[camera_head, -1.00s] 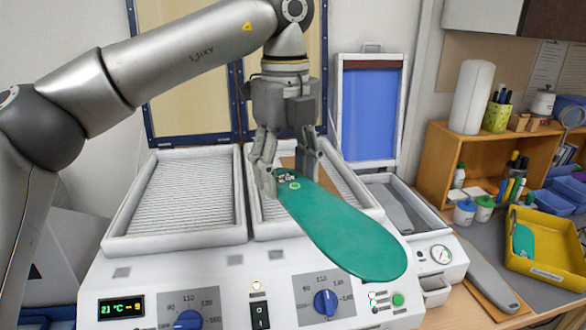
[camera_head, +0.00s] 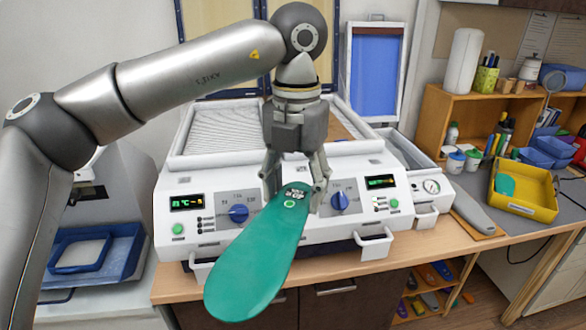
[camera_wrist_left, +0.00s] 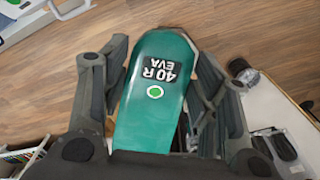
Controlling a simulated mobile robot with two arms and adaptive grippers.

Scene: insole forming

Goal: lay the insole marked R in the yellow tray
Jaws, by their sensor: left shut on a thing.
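My left gripper (camera_head: 296,186) is shut on a green insole (camera_head: 249,262) by one end. The insole hangs in front of the heating machine, its wide end toward the lower left. In the left wrist view the insole (camera_wrist_left: 152,110) lies between the fingers and carries a label "40R EVA" and a light green dot. The yellow tray (camera_head: 531,211) stands on the grey worktop at the right, well away from my left gripper. A green piece (camera_head: 505,185) lies inside the tray at its left. My right gripper is not in view.
The white heating machine (camera_head: 300,228) with dials stands behind the insole. A grey insole-shaped piece (camera_head: 473,211) on a board lies between the machine and the tray. Blue bins (camera_head: 549,148) and a wooden shelf (camera_head: 432,118) stand behind the tray.

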